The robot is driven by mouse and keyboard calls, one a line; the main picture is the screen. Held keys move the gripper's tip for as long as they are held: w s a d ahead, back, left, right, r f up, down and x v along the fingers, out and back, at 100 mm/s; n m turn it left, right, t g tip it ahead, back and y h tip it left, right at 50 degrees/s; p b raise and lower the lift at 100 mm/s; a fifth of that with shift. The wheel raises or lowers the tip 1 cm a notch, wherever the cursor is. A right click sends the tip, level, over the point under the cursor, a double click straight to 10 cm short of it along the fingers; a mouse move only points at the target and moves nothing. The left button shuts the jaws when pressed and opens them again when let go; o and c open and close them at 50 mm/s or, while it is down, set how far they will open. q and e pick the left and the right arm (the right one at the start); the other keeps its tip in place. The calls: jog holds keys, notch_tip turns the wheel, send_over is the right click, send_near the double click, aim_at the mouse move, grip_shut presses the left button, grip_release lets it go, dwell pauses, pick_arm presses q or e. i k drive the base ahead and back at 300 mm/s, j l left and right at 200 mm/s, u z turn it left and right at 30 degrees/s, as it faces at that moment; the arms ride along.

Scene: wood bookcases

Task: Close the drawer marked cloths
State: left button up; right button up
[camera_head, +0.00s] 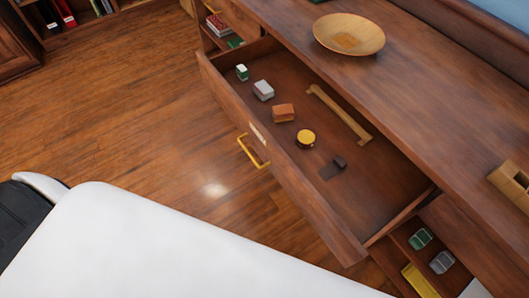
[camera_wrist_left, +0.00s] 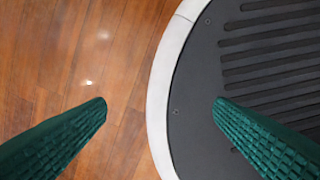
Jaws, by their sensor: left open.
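A wide wooden drawer (camera_head: 228,98) is pulled far out of the wooden cabinet in the head view. Its front carries a small pale label (camera_head: 257,132), too small to read, and a yellow bar handle (camera_head: 253,152). I cannot tell from the label whether it is the one marked cloths. My left gripper (camera_wrist_left: 160,103) shows in the left wrist view, its two green fingers wide apart with nothing between them, above the floor and my own base. It is not in the head view, and neither is my right gripper.
Inside the drawer lie several small items, among them a yellow-topped round tin (camera_head: 306,138), an orange-brown block (camera_head: 283,113) and a wooden bar (camera_head: 340,113). A wooden bowl (camera_head: 349,34) stands on the cabinet top. The wooden floor (camera_head: 130,110) before the drawer is clear.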

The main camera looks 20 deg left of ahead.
aim_at(379, 185)
jog(key=i+j, duration=0.1)
jog(key=j, duration=0.25)
jog(key=i+j+z, duration=0.1)
jog(key=j, duration=0.6)
jog(key=j+z, duration=0.1)
jog(key=z, duration=0.3)
jog(key=j+z, duration=0.15)
jog(key=z, duration=0.2)
jog(key=k+z, duration=0.1)
jog(key=z, duration=0.3)
jog(key=j+z, duration=0.15)
jog(key=z, duration=0.25)
jog(key=k+j, duration=0.15)
jog(key=k, duration=0.15)
